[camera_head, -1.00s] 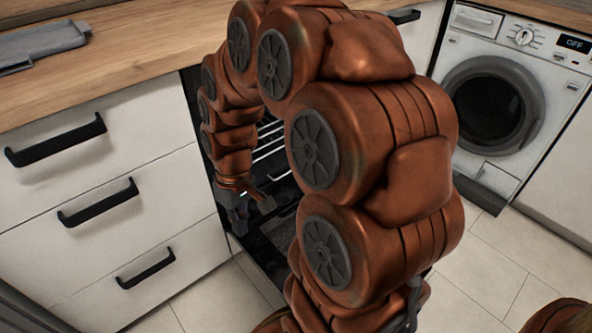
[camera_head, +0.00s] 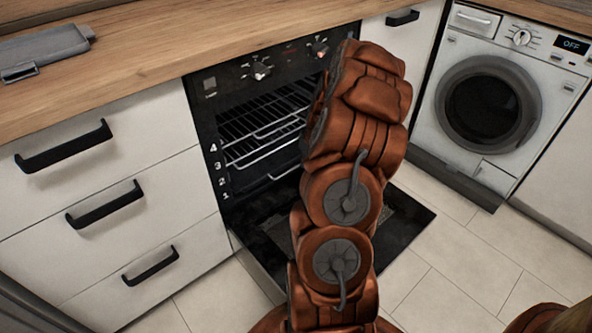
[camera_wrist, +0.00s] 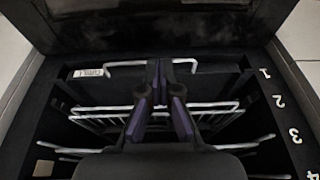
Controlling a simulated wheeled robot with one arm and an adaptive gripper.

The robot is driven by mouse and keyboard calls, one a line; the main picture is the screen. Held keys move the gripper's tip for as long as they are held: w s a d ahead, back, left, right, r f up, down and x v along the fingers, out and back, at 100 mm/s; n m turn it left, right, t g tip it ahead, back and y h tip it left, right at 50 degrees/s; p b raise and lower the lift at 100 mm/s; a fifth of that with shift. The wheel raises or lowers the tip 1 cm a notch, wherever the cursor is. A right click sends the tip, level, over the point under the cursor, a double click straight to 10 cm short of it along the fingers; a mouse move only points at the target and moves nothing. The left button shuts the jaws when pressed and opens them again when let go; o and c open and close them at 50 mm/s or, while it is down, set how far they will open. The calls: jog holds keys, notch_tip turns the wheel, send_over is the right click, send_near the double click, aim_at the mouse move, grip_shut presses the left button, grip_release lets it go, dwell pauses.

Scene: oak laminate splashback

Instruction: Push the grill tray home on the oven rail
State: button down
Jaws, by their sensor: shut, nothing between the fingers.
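The grill tray (camera_wrist: 218,82) shows in the wrist view as a dark front with a small GRILL label and a pale wire handle, near the number 1 of the oven scale. My gripper (camera_wrist: 159,64) is shut and empty, its purple-sided fingers overlapping the middle of the handle. I cannot tell whether they touch it. In the head view the oven (camera_head: 205,112) is open, and my arm hides the gripper and part of the interior. The tray is hard to make out there in the dark lower cavity. How far in it sits is unclear.
The oven door (camera_head: 402,222) is folded down low in front. A wire rack (camera_head: 262,118) sits higher inside; wire bars (camera_wrist: 150,109) also show in the wrist view. White drawers (camera_head: 110,200) stand left, a washing machine (camera_head: 487,105) right. The tiled floor (camera_head: 455,270) at right is clear.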

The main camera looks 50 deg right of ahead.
jog(key=b+x, duration=0.1)
jog(key=x, duration=0.2)
jog(key=d+x, duration=0.1)
jog(key=x, duration=0.3)
jog(key=b+x, duration=0.1)
jog(key=x, duration=0.3)
jog(key=shift+s+d+f+b, duration=0.1)
jog(key=shift+s+d+b, duration=0.05)
jog(key=shift+d+b, duration=0.2)
jog(key=shift+w+d+r+b, duration=0.1)
jog(key=shift+w+b, duration=0.05)
jog(key=shift+w, duration=0.4)
jog(key=shift+w+d+r+b, duration=0.1)
jog(key=shift+w+r+b, duration=0.05)
jog(key=shift+w, duration=0.4)
jog(key=shift+w+r, duration=0.1)
jog(key=shift+w, duration=0.65)
